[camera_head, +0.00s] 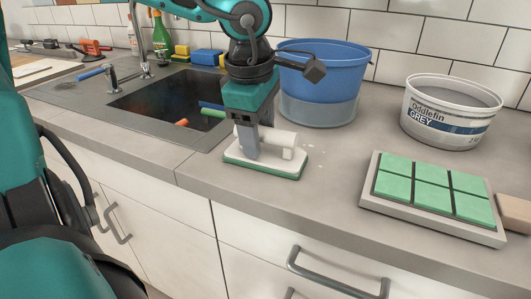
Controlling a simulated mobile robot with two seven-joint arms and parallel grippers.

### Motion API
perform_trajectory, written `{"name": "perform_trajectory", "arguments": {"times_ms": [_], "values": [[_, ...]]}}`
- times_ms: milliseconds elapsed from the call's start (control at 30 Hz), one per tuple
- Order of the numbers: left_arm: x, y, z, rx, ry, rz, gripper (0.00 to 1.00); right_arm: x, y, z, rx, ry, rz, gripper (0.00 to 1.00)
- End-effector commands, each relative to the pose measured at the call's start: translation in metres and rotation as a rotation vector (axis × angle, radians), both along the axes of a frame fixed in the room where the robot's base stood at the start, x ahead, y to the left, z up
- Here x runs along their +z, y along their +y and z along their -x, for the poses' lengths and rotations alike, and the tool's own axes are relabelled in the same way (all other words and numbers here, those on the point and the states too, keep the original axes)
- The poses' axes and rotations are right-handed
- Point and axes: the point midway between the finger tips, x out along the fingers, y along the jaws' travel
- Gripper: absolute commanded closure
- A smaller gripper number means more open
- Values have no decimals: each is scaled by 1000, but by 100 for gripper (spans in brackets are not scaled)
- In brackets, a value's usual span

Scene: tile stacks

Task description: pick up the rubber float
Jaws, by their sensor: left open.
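The rubber float (281,168) lies flat on the grey countertop, in front of the blue bucket. It has a white body and handle and a green pad underneath. My left gripper (256,142) points down over the float, with its jaws open. One grey finger passes in front of the float's handle and hides part of it. The other finger is mostly hidden, so I cannot tell whether the jaws touch the handle. My right gripper is not in view.
A blue bucket (325,70) stands behind the float. A tub labelled grey (450,110) and a tray (372,205) of green tiles are to the right. A dark sink (165,105) is to the left. Bare counter lies between float and tile tray.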

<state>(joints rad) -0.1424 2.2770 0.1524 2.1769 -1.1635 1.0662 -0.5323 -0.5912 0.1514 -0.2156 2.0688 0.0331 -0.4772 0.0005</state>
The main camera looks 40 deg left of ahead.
Motion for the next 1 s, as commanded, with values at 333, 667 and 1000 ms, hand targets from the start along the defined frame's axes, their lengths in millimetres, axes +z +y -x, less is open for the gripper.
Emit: {"name": "perform_trajectory", "arguments": {"times_ms": [333, 667, 1000], "values": [[-5, 0, -1, 0, 0, 0, 47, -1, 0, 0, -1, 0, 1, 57], [-5, 0, -1, 0, 0, 0, 79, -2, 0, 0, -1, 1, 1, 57], [-4, 0, -1, 0, -2, -1, 100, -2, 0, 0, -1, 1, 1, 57]]}}
